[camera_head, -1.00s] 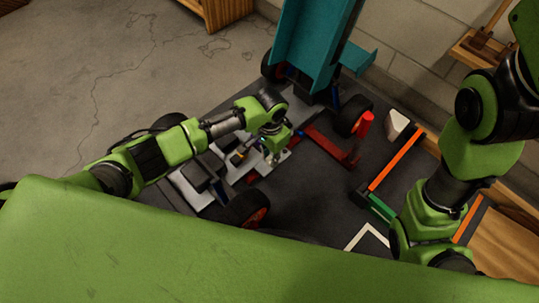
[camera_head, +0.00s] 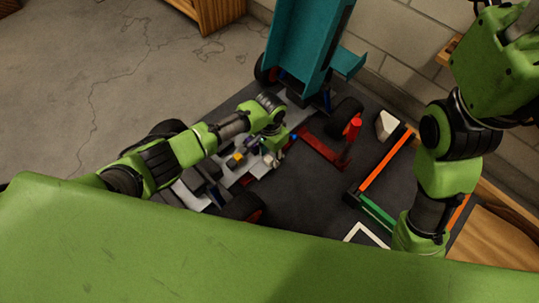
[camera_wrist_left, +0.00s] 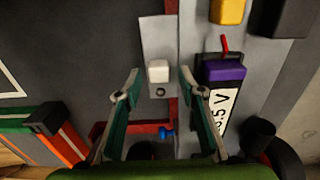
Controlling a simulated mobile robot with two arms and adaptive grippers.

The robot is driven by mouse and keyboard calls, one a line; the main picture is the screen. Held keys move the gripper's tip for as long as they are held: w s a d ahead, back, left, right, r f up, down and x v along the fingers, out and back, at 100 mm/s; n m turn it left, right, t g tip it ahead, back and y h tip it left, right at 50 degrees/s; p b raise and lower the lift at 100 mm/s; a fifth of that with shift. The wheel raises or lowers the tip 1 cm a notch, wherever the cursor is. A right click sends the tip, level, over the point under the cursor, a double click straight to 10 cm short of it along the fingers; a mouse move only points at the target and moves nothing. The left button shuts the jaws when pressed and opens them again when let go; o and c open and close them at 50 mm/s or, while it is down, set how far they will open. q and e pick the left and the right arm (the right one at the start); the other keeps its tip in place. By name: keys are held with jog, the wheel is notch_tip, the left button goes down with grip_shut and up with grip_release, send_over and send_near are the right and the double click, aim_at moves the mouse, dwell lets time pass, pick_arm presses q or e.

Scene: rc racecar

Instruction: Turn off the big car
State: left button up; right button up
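The big car (camera_head: 215,180) stands on a dark mat with its grey chassis exposed and its teal body shell (camera_head: 306,40) tilted up at the far end. My left gripper (camera_head: 272,156) is over the middle of the chassis. In the left wrist view the gripper (camera_wrist_left: 157,85) is open, with its two teal fingers apart. A small white block (camera_wrist_left: 158,71) on a light plate lies between and just beyond the fingertips. To its right is a purple block (camera_wrist_left: 223,71) with a thin red lever (camera_wrist_left: 225,45). My right gripper is not in view.
A red clamp-like stand (camera_head: 326,150) and an orange-and-green frame (camera_head: 385,160) lie right of the car. A white piece (camera_head: 387,124) is beside them. The floor (camera_head: 80,80) at left is clear.

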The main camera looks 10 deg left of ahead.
aim_at(270, 158)
pick_arm(q)
jog(key=shift+r, duration=0.1)
notch_tip(270, 158, up, 12)
dwell(0.6)
dwell(0.4)
